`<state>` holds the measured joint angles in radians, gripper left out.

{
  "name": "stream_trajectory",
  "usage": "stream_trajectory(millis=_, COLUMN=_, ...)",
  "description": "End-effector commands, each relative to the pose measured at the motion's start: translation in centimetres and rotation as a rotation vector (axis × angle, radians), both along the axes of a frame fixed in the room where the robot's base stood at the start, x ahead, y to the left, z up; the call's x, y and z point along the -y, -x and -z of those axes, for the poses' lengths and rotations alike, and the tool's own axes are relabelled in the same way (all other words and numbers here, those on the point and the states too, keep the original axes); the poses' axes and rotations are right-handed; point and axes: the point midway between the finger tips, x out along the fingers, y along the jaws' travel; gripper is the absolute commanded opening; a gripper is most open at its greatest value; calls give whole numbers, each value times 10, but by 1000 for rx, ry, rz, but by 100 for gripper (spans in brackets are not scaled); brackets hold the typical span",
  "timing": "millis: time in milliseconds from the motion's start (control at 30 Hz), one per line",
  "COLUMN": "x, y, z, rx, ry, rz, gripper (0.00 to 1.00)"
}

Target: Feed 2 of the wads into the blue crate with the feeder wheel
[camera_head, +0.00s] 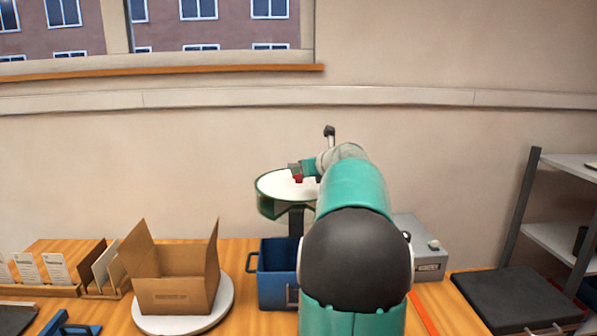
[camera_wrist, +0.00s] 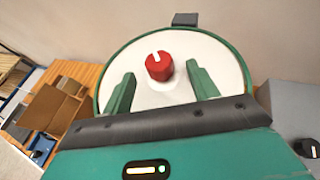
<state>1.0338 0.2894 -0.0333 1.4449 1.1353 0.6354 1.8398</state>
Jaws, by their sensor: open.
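The feeder wheel is a round white disc with a green rim (camera_head: 268,187), raised on a dark post behind the arm; it fills the middle of the wrist view (camera_wrist: 130,62). A red knob with a white mark (camera_wrist: 159,67) sits at its centre and shows in the head view (camera_head: 297,179). My gripper (camera_wrist: 162,84) is open, its two green fingers to either side and just short of the knob, with nothing between them. The blue crate (camera_head: 272,291) stands below the wheel, partly hidden by my arm. I see no wads.
An open cardboard box (camera_head: 178,296) stands on a white round plate (camera_head: 226,306) left of the crate. A grey box with a knob (camera_head: 430,262) is right of my arm. A black slab (camera_head: 515,298) and a shelf rack (camera_head: 522,205) are farther right.

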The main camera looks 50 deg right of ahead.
Motion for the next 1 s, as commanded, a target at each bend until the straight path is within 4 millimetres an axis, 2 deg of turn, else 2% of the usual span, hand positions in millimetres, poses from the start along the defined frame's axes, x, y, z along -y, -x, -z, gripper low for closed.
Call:
stream_trajectory(millis=100, x=8, y=-21, z=10, rx=0, ry=-1, rz=-3, gripper=59)
stream_trajectory(millis=300, x=17, y=-44, z=19, rx=0, ry=1, rz=-4, gripper=59)
stream_trajectory(millis=667, x=19, y=-49, z=21, rx=1, ry=1, rz=-4, gripper=59)
stream_trajectory(millis=900, x=19, y=-49, z=21, rx=0, ry=1, rz=-4, gripper=14)
stream_trajectory(millis=967, x=19, y=-49, z=21, rx=0, ry=0, rz=-3, gripper=2)
stream_trajectory(millis=1000, x=19, y=-49, z=21, rx=0, ry=1, rz=-4, gripper=0)
